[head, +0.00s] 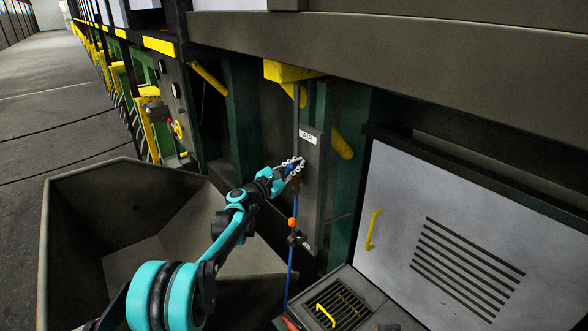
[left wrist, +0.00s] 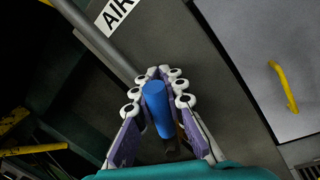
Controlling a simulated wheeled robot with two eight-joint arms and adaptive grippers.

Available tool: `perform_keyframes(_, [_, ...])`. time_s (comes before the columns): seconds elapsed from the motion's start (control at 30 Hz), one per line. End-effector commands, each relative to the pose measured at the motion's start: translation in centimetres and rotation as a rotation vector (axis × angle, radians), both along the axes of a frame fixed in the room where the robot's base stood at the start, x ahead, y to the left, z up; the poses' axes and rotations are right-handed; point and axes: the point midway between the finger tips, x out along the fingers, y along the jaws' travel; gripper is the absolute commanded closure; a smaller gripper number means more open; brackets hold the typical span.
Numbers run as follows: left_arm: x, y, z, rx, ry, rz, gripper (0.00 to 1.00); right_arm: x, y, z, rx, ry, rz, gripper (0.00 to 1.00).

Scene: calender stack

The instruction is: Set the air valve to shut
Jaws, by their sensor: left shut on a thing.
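The air valve has a blue handle, seen in the left wrist view (left wrist: 157,106), beside a grey panel (head: 311,190) with a white "AIR" label (head: 309,138). My left gripper (head: 293,168) is at the handle, and its fingers (left wrist: 157,88) lie on both sides of the blue grip, shut on it. In the head view the fingers cover most of the handle. A grey pipe (left wrist: 108,45) runs up from the valve. A blue hose (head: 292,252) with an orange part (head: 291,222) hangs below. My right gripper is not in view.
A grey open hopper (head: 75,210) stands at the lower left, under my left arm. A white cabinet door with a yellow handle (head: 373,230) and slots is at the right. A grey beam (head: 400,55) runs overhead. Dark floor (head: 50,110) is clear at the far left.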

Motion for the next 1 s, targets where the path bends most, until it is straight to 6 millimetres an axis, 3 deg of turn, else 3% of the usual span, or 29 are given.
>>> perform_keyframes(0.5, [-2.1,-1.6,-2.5,0.287,-0.395,-0.001,1.00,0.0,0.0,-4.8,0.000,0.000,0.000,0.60])
perform_keyframes(1.0, [-3.1,-2.3,-4.9,0.529,-0.727,-0.001,1.00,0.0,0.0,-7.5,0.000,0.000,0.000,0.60])
